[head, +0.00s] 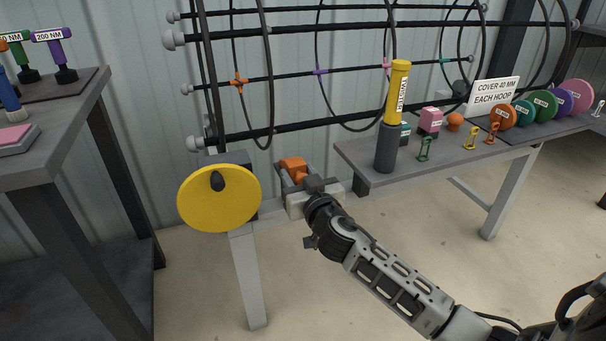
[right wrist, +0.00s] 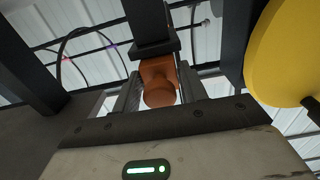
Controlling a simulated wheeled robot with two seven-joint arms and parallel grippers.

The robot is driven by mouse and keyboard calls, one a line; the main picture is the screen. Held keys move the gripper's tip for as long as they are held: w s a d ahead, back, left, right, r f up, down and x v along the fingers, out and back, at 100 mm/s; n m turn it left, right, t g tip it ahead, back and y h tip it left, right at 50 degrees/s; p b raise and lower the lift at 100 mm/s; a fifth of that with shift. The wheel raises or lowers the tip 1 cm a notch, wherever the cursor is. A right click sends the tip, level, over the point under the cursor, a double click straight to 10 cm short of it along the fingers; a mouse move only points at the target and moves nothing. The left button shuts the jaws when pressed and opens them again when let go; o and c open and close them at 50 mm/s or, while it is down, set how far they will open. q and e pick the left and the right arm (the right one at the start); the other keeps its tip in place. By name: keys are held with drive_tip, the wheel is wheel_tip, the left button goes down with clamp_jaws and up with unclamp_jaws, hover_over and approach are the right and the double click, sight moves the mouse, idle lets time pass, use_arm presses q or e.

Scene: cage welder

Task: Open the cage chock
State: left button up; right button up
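An orange part (head: 293,168), which may be the chock's handle, sits just right of the yellow disc, below the cage's black bars. In the right wrist view the orange part (right wrist: 158,82) shows a rounded end facing the camera, below a dark square post. My right gripper (head: 296,175) reaches it from the front right. Its two fingers (right wrist: 160,88) stand on either side of the orange part, very close to it. Whether they press on it cannot be told. My left gripper is out of view. The cage (head: 330,126) has black hoops and bars.
A yellow disc (head: 207,203) with a dark knob stands close left of my right gripper. A grey bench (head: 378,176) at right holds a yellow-and-black tool (head: 397,95), small parts and coloured discs. Another table (head: 68,124) stands at left. Floor is clear below.

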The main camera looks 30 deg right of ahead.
drive_tip(key=shift+s, duration=0.15)
use_arm(q)
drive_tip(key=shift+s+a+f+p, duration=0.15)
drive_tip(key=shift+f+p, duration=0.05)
drive_tip(key=shift+p, duration=0.2)
use_arm(e)
drive_tip(key=s+a, duration=0.2)
drive_tip(key=s, duration=1.3)
drive_tip(key=shift+s+a, duration=0.2)
drive_tip(key=shift+s, duration=0.05)
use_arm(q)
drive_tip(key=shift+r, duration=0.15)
